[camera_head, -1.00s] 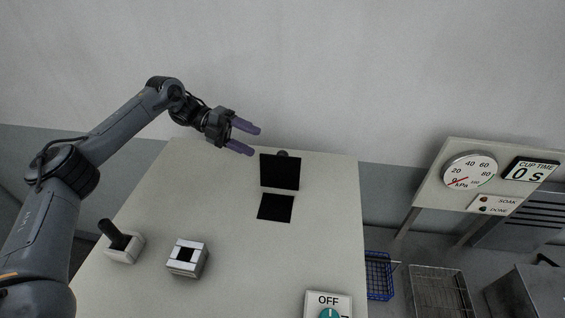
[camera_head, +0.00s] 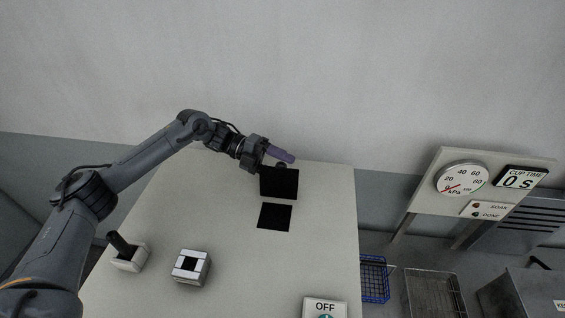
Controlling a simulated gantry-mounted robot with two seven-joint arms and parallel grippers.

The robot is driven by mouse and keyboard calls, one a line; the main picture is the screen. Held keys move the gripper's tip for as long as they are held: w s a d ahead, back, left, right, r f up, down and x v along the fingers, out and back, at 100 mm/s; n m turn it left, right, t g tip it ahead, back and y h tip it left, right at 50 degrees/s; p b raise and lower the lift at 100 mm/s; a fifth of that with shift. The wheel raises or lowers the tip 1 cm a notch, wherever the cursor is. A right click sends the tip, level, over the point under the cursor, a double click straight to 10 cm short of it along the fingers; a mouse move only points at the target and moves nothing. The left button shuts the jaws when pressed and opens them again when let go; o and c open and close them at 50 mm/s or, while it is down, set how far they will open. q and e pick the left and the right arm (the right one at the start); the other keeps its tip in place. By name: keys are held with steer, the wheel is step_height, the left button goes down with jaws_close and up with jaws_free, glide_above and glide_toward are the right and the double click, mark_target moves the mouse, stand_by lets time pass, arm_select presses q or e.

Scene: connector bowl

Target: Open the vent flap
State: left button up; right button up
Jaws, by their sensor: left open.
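A black square panel (camera_head: 279,184), which looks like the vent flap, stands tilted up near the far edge of the pale table. A flat black square (camera_head: 275,217), perhaps the vent opening, lies just in front of it. A small dark rounded piece (camera_head: 281,165) shows behind the panel's top edge, partly hidden by my gripper. My left gripper (camera_head: 279,158) is open, with its purple fingers just above and behind the panel's top edge. I cannot tell whether they touch it. My right gripper is out of view.
The pale table (camera_head: 320,240) also carries a dark lever on a white base (camera_head: 127,253), a white block with a black centre (camera_head: 190,266) and an OFF switch plate (camera_head: 325,306). A gauge panel (camera_head: 480,190), a blue basket (camera_head: 374,278) and a wire basket (camera_head: 433,294) are at right.

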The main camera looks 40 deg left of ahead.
arm_select(q)
steer(key=shift+w+d+f, duration=0.1)
steer(key=shift+d, duration=0.2)
jaws_close()
